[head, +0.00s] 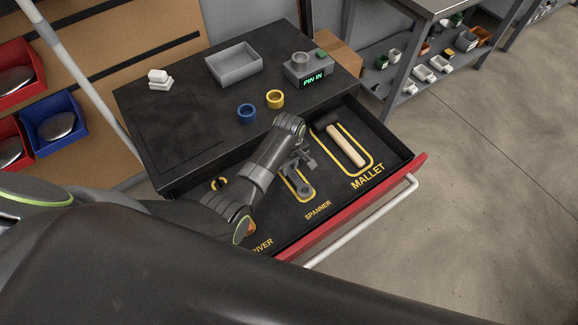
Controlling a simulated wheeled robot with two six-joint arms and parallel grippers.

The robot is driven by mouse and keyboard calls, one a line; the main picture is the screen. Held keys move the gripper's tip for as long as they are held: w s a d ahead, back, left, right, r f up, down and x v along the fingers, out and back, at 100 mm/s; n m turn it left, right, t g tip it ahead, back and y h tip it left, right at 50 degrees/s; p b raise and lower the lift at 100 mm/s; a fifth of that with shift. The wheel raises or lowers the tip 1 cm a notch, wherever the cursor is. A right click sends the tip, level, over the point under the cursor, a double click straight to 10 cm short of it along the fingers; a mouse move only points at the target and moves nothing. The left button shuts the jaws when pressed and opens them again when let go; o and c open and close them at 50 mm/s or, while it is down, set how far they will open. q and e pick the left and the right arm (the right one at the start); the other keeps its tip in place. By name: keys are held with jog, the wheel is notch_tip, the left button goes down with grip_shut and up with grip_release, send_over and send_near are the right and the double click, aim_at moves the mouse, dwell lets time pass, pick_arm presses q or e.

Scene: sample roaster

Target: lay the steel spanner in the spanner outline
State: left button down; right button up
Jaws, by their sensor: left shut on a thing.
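My left gripper (299,168) reaches down into the open drawer, over the yellow spanner outline (311,200). It is shut on the steel spanner (303,188), whose grey end shows below the fingers, inside the lower part of the outline as seen from here. The gripper and wrist hide the rest of the spanner and the upper part of the outline. I cannot tell whether the spanner touches the drawer floor. My right gripper is not in view.
A mallet (346,147) lies in its outline to the right. The drawer has a red front (350,208) and a pale handle (364,223). On the black top stand a grey tray (234,64), blue ring (246,113), yellow ring (275,99) and a "PIN IN" box (308,70).

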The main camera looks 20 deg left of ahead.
aim_at(289, 170)
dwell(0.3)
pick_arm(q)
jog(key=c, duration=1.2)
grip_release()
jog(key=shift+f, duration=0.1)
notch_tip(289, 170, up, 12)
jog(key=p, duration=0.2)
